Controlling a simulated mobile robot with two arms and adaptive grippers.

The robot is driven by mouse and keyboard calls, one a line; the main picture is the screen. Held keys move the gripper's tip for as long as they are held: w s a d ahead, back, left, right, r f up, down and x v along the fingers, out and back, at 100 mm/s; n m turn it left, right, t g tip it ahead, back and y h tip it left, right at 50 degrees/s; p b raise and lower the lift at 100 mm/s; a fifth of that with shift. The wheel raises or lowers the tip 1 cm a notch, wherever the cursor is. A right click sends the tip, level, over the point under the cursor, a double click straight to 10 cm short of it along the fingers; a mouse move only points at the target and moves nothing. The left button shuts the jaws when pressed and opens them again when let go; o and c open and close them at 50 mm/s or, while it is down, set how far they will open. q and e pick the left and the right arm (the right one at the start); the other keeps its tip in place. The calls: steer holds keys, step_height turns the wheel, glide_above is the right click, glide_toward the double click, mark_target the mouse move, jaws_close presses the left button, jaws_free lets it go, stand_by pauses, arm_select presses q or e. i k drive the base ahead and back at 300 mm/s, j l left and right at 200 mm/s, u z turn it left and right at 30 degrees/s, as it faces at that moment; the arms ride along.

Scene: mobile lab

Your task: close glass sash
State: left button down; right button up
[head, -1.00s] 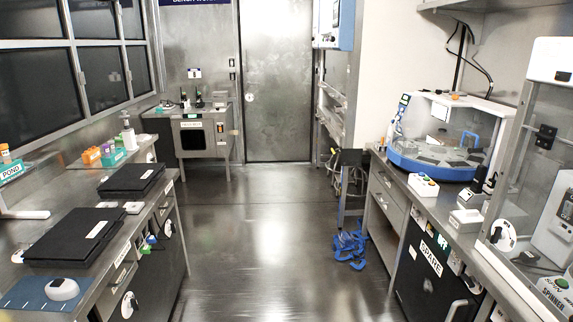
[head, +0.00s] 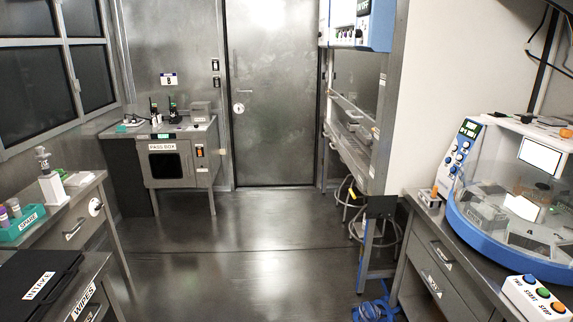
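A tall metal cabinet (head: 392,110) stands right of the far door in the head view, seen at a steep angle. A white and blue control unit (head: 372,24) sits at its top. A greyish, glass-like pane (head: 357,78) shows below the unit. A slanted rail (head: 352,108) runs under the pane, with a metal work surface (head: 350,130) beneath it. I cannot tell how far the sash is raised or how wide its gap is. Neither of my grippers is in view.
Open floor (head: 245,265) leads toward the closed metal door (head: 275,100). A pass box (head: 172,160) stands at back left. The left bench (head: 88,190) and the right counter (head: 425,225) border the aisle. Blue coils (head: 376,310) lie on the floor by the right counter.

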mark_target(349, 77)
steer(key=i, duration=2.4)
steer(key=i+z, duration=0.25)
steer(key=i, duration=0.2)
steer(key=i+j+z, duration=0.3)
steer(key=i, duration=0.15)
steer(key=i+j+z, duration=0.25)
steer(key=i, duration=0.2)
steer(key=i+j+z, duration=0.25)
steer(key=i, duration=0.2)
